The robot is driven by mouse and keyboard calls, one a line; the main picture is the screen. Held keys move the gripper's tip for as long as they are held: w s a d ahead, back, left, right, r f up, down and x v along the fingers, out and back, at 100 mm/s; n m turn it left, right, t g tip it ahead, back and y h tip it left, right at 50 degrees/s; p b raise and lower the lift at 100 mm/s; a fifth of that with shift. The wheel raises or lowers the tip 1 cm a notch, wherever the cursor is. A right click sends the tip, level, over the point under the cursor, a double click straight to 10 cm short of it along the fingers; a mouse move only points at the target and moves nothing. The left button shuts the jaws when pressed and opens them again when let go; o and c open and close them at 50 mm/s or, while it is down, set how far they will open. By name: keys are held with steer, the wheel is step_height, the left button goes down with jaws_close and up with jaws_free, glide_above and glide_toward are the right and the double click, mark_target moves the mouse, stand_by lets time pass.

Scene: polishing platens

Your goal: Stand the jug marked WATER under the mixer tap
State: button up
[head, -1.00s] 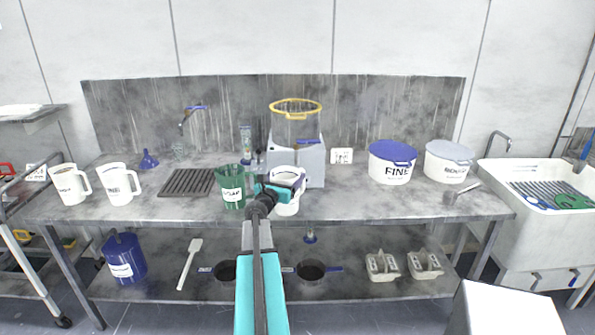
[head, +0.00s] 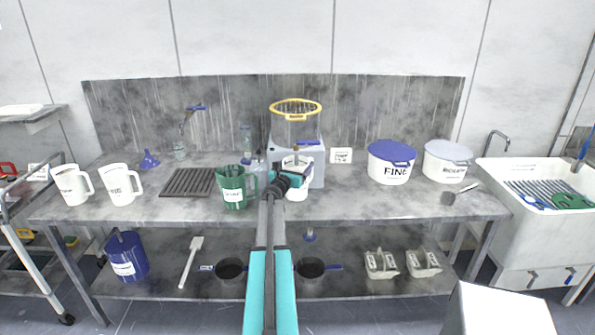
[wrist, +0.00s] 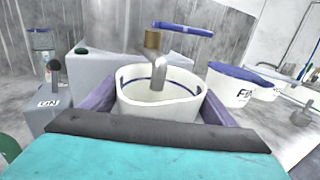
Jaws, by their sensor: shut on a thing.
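My gripper (head: 288,178) is shut on a white jug (head: 297,192), its purple fingers along either side in the wrist view. The jug (wrist: 160,107) has a blue line inside its rim and looks upright. No marking on it is visible, so I cannot tell whether it reads WATER. The mixer tap has a blue lever (wrist: 184,30) and a metal spout (wrist: 159,72), which appears over the jug's mouth. The jug's base is partly hidden by my arm.
A labelled green jug (head: 233,187) stands close left of the held jug. Two white jugs (head: 122,186) stand at the bench's left, near a dark drain grate (head: 187,182). A tub marked FINE (head: 391,165) stands to the right. Bare bench (head: 350,205) lies between.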

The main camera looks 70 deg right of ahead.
steer(key=shift+d, duration=0.35)
steer(key=shift+f+p, duration=0.65)
steer(key=shift+f, duration=1.25)
steer(key=o, duration=1.5)
steer(key=shift+r, duration=0.2)
steer(key=a+b, duration=0.3)
steer(key=a, duration=0.9)
steer(key=shift+b, duration=0.35)
